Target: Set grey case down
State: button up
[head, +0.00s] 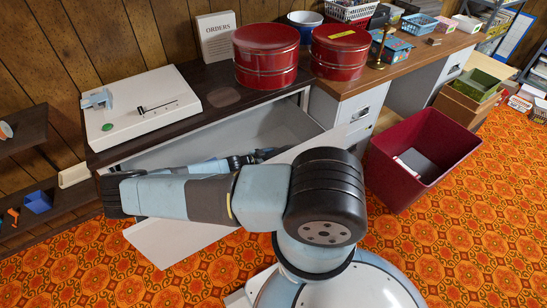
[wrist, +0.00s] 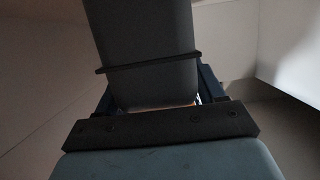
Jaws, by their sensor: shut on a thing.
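My gripper (wrist: 150,68) is shut on the grey case (wrist: 150,35), which stands out between the fingers in the wrist view, with a dark bar across it. Pale walls surround it there. In the head view, my forearm reaches over the open drawer (head: 275,128) under the dark cabinet top. My gripper (head: 250,160) is low in or over that drawer, mostly hidden behind my own arm. I cannot make out the case in the head view, nor whether it touches the drawer floor.
A maroon bin (head: 415,160) stands on the orange patterned carpet at right. The drawer's pale front (head: 170,242) juts into the room below my arm.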

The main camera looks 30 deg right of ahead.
jog(key=o, duration=1.2)
jog(key=shift+o, duration=0.2)
jog(key=shift+a, duration=0.15)
jog(key=v, duration=1.2)
jog(key=s+a+r+n+g+y, duration=0.1)
jog(key=a+r+g+y, duration=0.1)
jog(key=a+r+y, duration=0.45)
jog(key=s+a+r+n+g+y, duration=0.1)
jog(key=a+r+n+g, duration=0.15)
jog(key=r, duration=0.65)
notch_tip(320, 180, up, 21)
jog(key=s+a+n+t+y, duration=0.1)
jog(key=s+n+t+y, duration=0.1)
jog(key=n+t+y, duration=0.3)
jog(key=s+d+r+n+y, duration=0.15)
jog(key=s+r, duration=0.25)
jog(key=r, duration=0.4)
jog(key=s+d+r+n+y, duration=0.1)
jog(key=s+r+n, duration=0.25)
jog(key=r, duration=0.45)
jog(key=s+r+n+t, duration=0.4)
jog(key=s+r, duration=0.4)
jog(key=s, duration=0.5)
jog(key=shift+d+r, duration=0.4)
jog(key=shift+d, duration=0.1)
